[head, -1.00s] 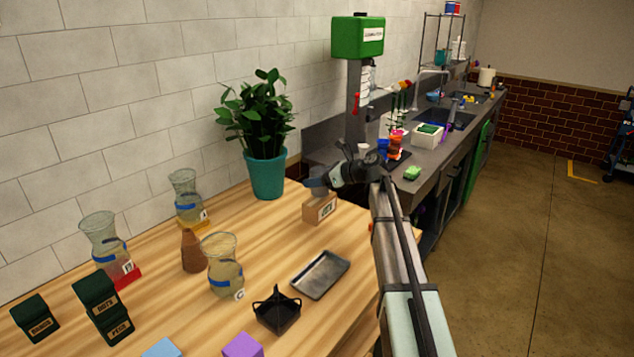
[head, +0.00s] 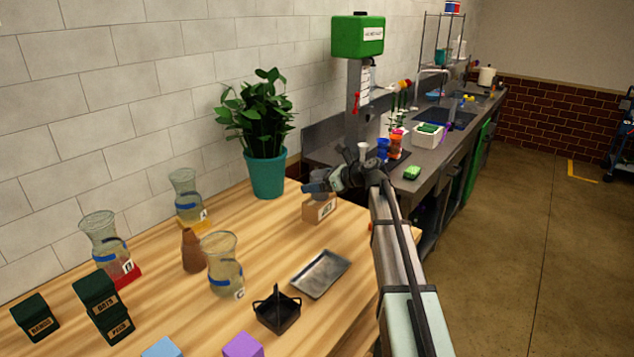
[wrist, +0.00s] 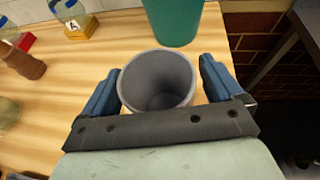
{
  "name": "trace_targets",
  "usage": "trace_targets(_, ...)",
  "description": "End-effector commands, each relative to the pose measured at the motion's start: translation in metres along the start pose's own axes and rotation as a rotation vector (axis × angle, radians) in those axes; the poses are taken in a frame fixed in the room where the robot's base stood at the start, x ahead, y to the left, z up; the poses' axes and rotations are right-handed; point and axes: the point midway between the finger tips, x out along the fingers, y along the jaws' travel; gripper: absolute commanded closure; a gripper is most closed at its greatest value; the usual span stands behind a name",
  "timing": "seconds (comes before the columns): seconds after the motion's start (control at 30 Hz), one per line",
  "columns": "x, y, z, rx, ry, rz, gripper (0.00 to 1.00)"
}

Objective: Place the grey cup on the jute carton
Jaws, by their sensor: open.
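The grey cup (wrist: 158,80) stands mouth up between the fingers of my gripper (wrist: 160,85) in the wrist view and looks empty. My fingers are open, one on each side of the cup, with a small gap showing at each side. In the head view my gripper (head: 318,184) is right above the jute carton (head: 320,208), a small brown box with a label near the table's right edge. The cup is mostly hidden by my gripper there. It appears to be on the carton, but its base and the contact are hidden.
A teal plant pot (head: 267,174) stands just behind the carton. Glass vases (head: 225,265), a brown bottle (head: 193,252), a metal tray (head: 320,274) and a black caddy (head: 277,311) are on the table to the left and front. The table edge is close on the right.

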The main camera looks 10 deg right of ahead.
Motion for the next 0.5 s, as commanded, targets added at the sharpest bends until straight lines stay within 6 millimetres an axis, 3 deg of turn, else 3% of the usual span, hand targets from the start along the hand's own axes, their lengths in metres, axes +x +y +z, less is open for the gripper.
trace_targets(0.17,-0.006,0.000,0.002,0.000,0.000,-0.001,0.06)
trace_targets(0.5,-0.065,0.001,0.002,0.000,0.000,-0.001,0.06)
